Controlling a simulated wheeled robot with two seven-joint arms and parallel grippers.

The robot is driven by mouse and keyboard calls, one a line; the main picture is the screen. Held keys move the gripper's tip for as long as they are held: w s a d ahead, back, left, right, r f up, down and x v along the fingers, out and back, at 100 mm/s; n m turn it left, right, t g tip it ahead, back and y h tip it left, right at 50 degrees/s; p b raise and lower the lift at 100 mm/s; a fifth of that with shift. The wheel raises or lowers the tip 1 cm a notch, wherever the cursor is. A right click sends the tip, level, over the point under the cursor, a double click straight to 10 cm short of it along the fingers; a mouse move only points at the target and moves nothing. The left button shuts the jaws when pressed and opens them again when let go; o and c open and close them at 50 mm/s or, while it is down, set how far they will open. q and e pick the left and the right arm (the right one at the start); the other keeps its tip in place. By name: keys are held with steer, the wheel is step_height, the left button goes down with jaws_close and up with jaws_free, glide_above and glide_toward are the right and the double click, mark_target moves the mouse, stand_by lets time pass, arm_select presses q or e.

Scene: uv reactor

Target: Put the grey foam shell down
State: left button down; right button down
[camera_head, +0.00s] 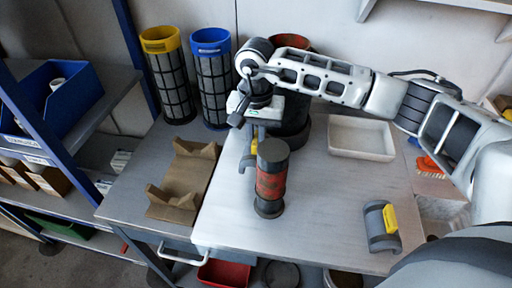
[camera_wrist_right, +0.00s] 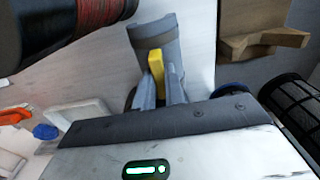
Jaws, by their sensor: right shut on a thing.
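My right gripper (camera_head: 256,130) is shut on the yellow tab (camera_wrist_right: 157,66) of a grey foam shell (camera_wrist_right: 155,35). In the head view this shell (camera_head: 247,162) is mostly hidden behind the red and black cylinder (camera_head: 271,185) and beneath the gripper. I cannot tell whether it touches the table. A second grey shell (camera_head: 377,222) with a yellow tab lies on the light table (camera_head: 330,205) at the right. My left gripper is not in view.
A brown cradle (camera_head: 182,178) lies left of the shell. Yellow-rimmed (camera_head: 168,80) and blue-rimmed (camera_head: 212,85) mesh cylinders stand at the back. A dark vessel (camera_head: 292,128) stands behind the gripper. A white tray (camera_head: 361,138) is at the back right. The middle right of the table is clear.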

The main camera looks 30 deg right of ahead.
steer(key=shift+f, duration=2.8)
steer(key=c, duration=1.5)
jaws_free()
steer(key=shift+r, duration=0.1)
